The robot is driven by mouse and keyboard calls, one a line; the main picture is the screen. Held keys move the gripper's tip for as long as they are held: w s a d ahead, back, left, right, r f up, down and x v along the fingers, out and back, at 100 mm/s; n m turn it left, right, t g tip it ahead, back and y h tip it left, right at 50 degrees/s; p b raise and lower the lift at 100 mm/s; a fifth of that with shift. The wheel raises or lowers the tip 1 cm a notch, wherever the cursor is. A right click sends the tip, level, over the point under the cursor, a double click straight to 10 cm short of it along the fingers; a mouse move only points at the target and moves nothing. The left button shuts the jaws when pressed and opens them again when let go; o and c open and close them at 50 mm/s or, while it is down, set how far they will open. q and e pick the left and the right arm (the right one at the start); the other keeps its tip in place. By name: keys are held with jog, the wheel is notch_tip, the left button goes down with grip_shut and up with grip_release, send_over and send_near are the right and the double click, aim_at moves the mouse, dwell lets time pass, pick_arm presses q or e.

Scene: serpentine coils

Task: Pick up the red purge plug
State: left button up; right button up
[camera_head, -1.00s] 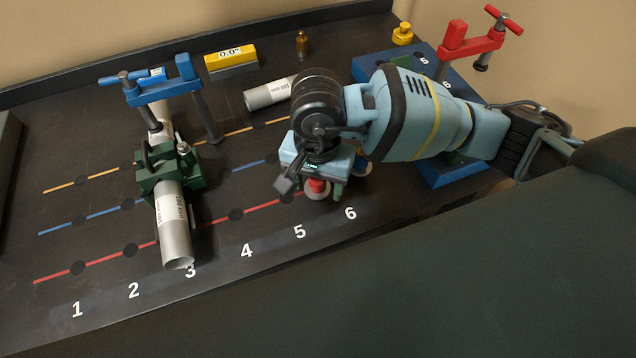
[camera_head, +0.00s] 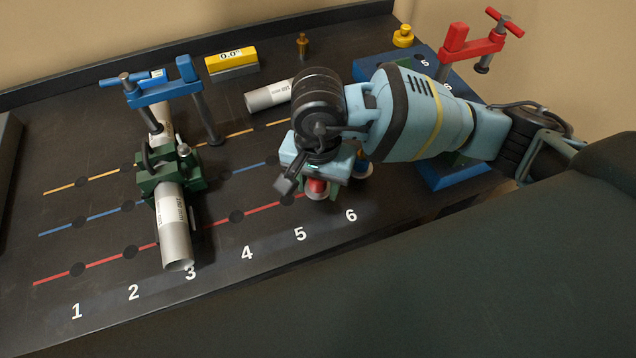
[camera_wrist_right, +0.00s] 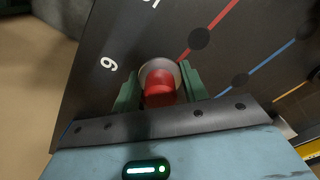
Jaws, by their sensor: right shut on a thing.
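The red purge plug (camera_head: 317,187) has a red top and a pale round base. It stands on the dark table near the right end of the red line, close to the number 5. My right gripper (camera_head: 320,188) is over it, with its green fingers on both sides. In the right wrist view the red plug (camera_wrist_right: 160,90) sits between the two fingers (camera_wrist_right: 160,88), which are shut on it. Part of the plug is hidden in the head view by the gripper body. My left gripper is not in view.
A silver pipe (camera_head: 175,232) lies in a green clamp (camera_head: 160,180) under a blue clamp (camera_head: 165,93). Another pipe (camera_head: 267,96), a yellow level (camera_head: 231,60) and a brass piece (camera_head: 303,45) are at the back. A blue block (camera_head: 440,177) and red clamp (camera_head: 470,42) stand at right.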

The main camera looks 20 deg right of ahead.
aim_at(319, 181)
jog(key=shift+r, duration=0.5)
jog(key=shift+s+a+r, duration=0.1)
jog(key=shift+s+r, duration=0.15)
jog(key=shift+r, duration=0.25)
jog(key=shift+s+r, duration=0.25)
jog(key=shift+r, duration=0.2)
jog(key=s+a+r+b, duration=0.1)
jog(key=s, duration=1.4)
jog(key=shift+a+r, duration=0.2)
jog(key=shift+a, duration=0.1)
